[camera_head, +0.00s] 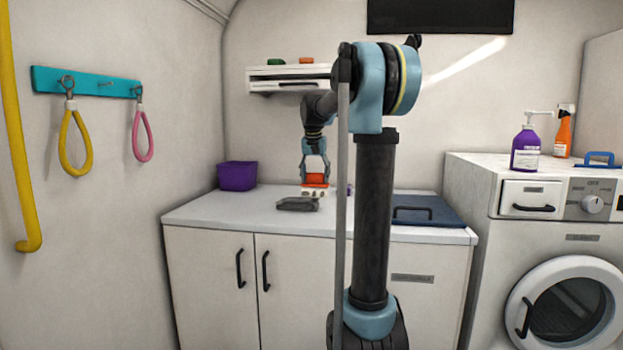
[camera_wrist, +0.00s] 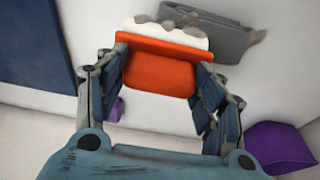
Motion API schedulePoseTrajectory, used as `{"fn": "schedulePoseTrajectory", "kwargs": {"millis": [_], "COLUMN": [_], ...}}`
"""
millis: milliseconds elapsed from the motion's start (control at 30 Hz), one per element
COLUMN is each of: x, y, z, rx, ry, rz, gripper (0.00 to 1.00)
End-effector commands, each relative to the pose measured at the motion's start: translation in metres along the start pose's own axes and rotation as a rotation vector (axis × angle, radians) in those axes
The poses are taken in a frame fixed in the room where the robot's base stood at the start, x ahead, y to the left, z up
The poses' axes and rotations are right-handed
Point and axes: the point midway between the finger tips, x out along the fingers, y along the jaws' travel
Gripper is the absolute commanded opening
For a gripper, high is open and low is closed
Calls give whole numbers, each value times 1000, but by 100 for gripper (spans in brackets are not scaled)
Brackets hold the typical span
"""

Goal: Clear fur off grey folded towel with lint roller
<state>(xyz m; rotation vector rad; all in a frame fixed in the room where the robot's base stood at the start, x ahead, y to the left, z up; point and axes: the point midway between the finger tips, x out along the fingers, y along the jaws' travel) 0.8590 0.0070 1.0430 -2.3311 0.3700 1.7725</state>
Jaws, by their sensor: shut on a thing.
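My gripper (camera_head: 315,174) is over the counter and points down. It is shut on the orange handle of the lint roller (camera_head: 316,182), which also shows between the fingers in the wrist view (camera_wrist: 158,75). The roller's white head (camera_wrist: 165,32) has several small greyish-tan clumps along its far edge. The grey folded towel (camera_head: 296,205) lies on the counter just beyond the head in the wrist view (camera_wrist: 225,45). I cannot tell whether head and towel touch.
The white counter (camera_head: 215,213) holds a purple bin (camera_head: 238,176) at back left and a dark blue tray-like item (camera_head: 428,214) with a handle at right. A small purple thing (camera_wrist: 117,109) is near the gripper. A shelf (camera_head: 275,78) hangs on the wall behind.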

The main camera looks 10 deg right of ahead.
Motion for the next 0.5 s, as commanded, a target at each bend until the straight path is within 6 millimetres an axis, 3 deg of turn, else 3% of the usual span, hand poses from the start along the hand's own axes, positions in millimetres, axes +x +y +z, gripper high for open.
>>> {"fn": "schedulePoseTrajectory", "kwargs": {"millis": [500], "x": [-5], "y": [-5], "z": [13], "rx": [-2], "ry": [-1], "rz": [0], "gripper": [43]}}
